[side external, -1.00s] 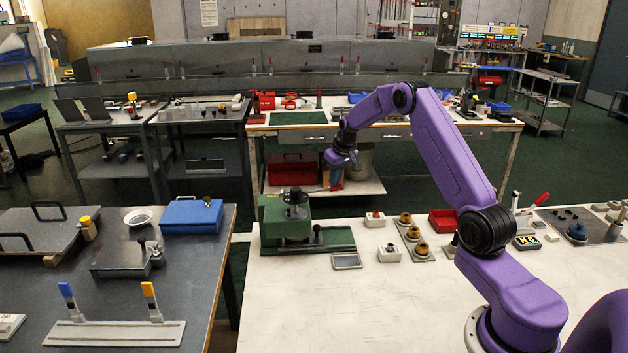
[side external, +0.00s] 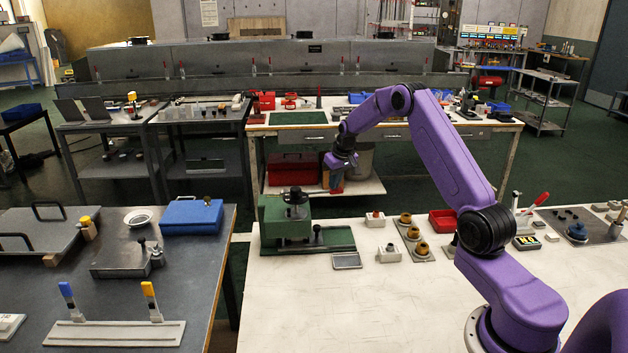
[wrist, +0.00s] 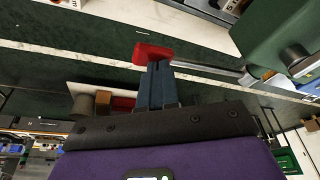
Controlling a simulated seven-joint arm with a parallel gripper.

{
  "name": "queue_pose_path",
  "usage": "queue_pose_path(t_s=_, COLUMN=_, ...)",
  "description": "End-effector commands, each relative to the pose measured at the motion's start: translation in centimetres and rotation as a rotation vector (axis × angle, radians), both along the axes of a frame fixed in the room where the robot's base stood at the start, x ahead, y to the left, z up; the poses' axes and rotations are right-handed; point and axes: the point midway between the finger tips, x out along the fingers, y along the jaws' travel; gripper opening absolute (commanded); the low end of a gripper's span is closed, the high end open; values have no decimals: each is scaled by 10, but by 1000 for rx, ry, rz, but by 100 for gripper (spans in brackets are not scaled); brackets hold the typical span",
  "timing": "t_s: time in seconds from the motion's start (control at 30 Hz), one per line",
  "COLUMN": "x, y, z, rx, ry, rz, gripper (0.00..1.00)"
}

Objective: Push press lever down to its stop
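The green press (side external: 285,222) stands on the white table, with a dark round knob (side external: 295,196) on top. A dark upright handle with a ball knob (side external: 317,230) rises from its green base; I cannot tell for sure which part is the lever. The press (wrist: 275,35) shows at upper right.
A small grey tray (side external: 346,261) lies in front of the press. Fixtures with amber knobs (side external: 414,235) and a red bin (side external: 443,220) stand to its right. The front of the white table (side external: 350,315) is clear. A blue box (side external: 192,217) sits on the dark table at left.

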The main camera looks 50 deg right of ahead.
Motion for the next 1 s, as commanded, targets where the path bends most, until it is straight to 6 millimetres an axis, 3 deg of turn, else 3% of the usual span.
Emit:
queue_pose_path(t_s=0.53, x=0, y=2, z=-7, rx=3, ry=4, rz=3, gripper=0)
queue_pose_path(t_s=1.0, x=0, y=1, z=17, rx=1, ry=2, rz=2, gripper=0)
